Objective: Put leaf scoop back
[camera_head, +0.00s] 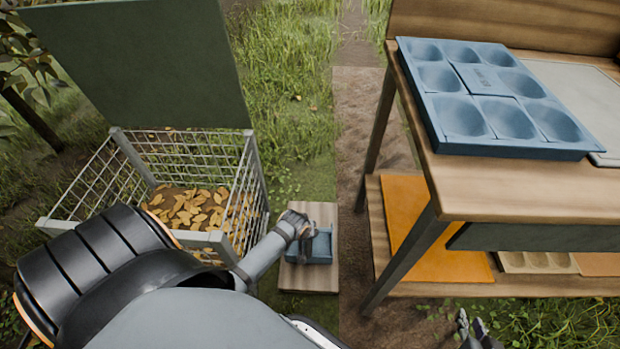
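A small blue object (321,246), which looks like the leaf scoop, rests on a small wooden board (308,284) on the ground. My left gripper (300,228) is at its upper left side, over the board. It overlaps the blue object in the picture, and I cannot tell whether the fingers are closed on it. Part of the scoop is hidden by the gripper. My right gripper (471,326) is at the bottom edge, in front of the workbench. Its two dark fingertips stand apart with nothing between them.
A wire bin (249,190) with its green lid (140,60) raised holds brown leaves (190,207), left of the board. A wooden workbench (500,187) on the right carries a blue pear tray (465,110). Its lower shelf holds an orange panel (420,235). Grass and a dirt path lie between.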

